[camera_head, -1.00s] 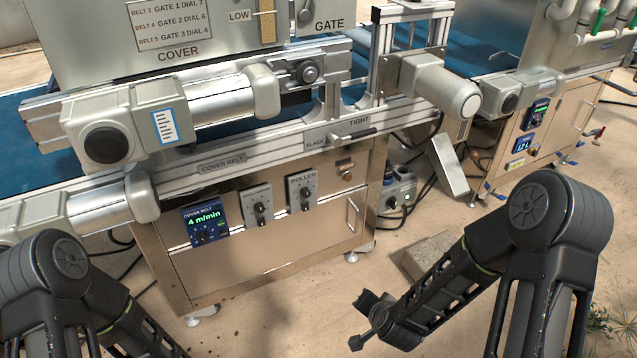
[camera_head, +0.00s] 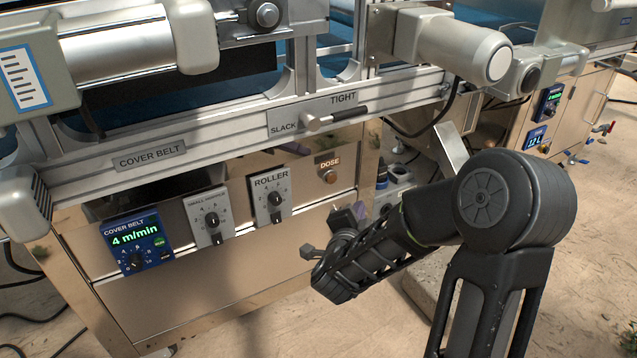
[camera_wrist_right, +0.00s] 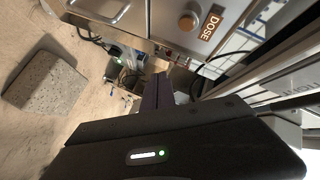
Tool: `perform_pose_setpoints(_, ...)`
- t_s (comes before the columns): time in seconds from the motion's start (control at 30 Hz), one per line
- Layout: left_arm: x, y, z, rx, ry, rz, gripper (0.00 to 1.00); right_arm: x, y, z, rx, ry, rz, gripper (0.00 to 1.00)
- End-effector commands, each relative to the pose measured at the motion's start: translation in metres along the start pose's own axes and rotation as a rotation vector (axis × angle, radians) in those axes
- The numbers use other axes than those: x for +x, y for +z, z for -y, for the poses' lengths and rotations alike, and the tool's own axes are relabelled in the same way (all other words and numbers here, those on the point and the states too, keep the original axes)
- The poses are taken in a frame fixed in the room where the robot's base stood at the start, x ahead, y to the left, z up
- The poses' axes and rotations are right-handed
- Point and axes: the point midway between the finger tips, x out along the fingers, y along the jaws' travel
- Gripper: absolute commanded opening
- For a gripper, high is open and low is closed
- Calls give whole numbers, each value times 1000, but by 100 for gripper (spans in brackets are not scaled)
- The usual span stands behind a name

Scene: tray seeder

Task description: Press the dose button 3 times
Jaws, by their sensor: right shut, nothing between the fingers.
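The dose button (camera_head: 330,176) is a small round metal button under an orange-lit DOSE label on the front of the steel cabinet. In the right wrist view the button (camera_wrist_right: 188,21) shows near the top edge, beside its label. My right gripper (camera_head: 346,215) is in front of the cabinet, below and slightly right of the button, apart from it. In the right wrist view its dark fingers (camera_wrist_right: 160,90) are shut and empty. My left gripper is out of view.
The ROLLER dial (camera_head: 273,197) and the blue COVER BELT display (camera_head: 138,241) sit left of the button. The SLACK/TIGHT lever (camera_head: 325,121) juts out above it. A stone block (camera_wrist_right: 45,83) lies on the floor.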

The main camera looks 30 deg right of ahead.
Motion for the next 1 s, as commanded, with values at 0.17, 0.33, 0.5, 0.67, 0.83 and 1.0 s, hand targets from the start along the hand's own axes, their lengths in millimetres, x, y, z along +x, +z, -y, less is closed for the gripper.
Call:
perform_pose_setpoints(0.17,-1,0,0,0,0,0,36,0,0,1,-1,0,1,0)
perform_pose_setpoints(0.33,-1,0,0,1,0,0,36,1,1,2,-1,0,2,0)
perform_pose_setpoints(0.5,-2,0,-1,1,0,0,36,8,6,7,-1,-1,3,0)
perform_pose_setpoints(0.67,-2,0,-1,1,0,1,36,20,16,16,-1,-1,4,0)
perform_pose_setpoints(0.83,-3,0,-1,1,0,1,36,36,27,27,-1,0,4,0)
perform_pose_setpoints(1.0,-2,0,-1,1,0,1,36,50,38,37,-1,-1,3,0)
